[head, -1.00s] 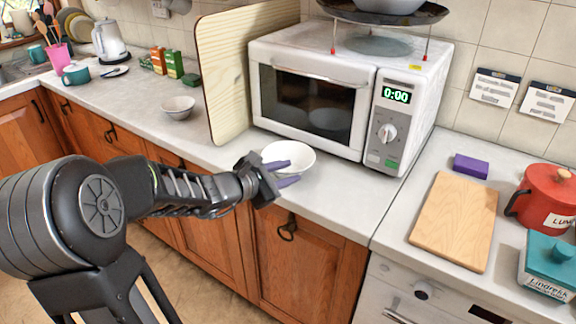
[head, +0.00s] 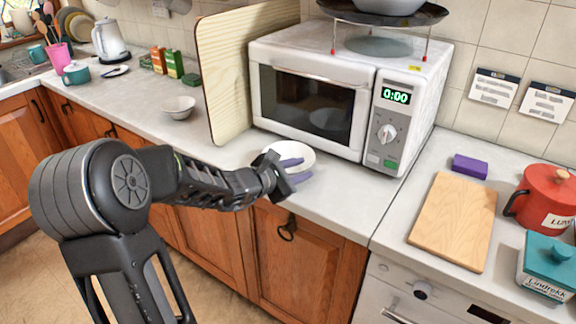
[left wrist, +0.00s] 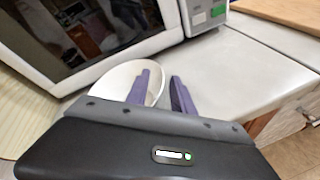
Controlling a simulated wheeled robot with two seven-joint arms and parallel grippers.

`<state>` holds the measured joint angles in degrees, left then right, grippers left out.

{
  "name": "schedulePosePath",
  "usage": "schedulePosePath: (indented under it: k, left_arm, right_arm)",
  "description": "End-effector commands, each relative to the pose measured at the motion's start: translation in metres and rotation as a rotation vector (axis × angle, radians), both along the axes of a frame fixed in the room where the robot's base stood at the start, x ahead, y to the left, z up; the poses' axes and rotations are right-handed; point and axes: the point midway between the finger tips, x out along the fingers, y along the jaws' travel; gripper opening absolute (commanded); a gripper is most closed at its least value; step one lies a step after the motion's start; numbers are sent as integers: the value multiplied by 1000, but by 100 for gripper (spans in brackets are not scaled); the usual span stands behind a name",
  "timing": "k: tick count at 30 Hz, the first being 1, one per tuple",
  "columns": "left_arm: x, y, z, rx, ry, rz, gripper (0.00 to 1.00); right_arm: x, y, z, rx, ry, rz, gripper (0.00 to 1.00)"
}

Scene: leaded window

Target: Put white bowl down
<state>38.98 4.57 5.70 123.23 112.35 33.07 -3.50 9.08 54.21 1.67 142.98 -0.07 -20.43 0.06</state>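The white bowl (head: 306,155) stands upright on the counter in front of the microwave in the head view. It also shows in the left wrist view (left wrist: 115,78), with its lower part hidden by my gripper body. My left gripper (head: 296,170) is at the bowl's near right side, its purple fingers parted. In the left wrist view the fingers (left wrist: 162,92) have a gap between them. One finger overlaps the bowl and the other lies outside its right edge, so the rim seems to be between them. I cannot tell whether either finger touches it. My right gripper is not in view.
The microwave (head: 310,95) stands close behind the bowl, with a wooden board (head: 225,75) upright at its left. A second bowl (head: 179,108) is farther left. A cutting board (head: 453,222), purple sponge (head: 470,166) and red pot (head: 548,197) lie right.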

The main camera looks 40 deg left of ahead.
Motion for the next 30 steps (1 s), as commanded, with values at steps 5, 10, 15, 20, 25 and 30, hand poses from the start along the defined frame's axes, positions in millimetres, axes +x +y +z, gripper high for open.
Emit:
schedulePosePath:
  k: [5, 10, 15, 20, 25, 30]
  left_arm:
    - [0, 0, 0, 0, 0, 0, 29]
    - [0, 0, 0, 0, 0, 0, 20]
    - [0, 0, 0, 0, 0, 0, 6]
    - [0, 0, 0, 0, 1, -1, 0]
    - [0, 0, 0, 0, 1, 0, 0]
    - [0, 0, -1, -1, 1, 0, 0]
  right_arm:
    - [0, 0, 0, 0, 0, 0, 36]
    - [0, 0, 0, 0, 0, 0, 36]
    - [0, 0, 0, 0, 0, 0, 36]
    - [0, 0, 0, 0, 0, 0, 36]
    - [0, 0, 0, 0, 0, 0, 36]
    - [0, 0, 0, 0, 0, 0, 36]
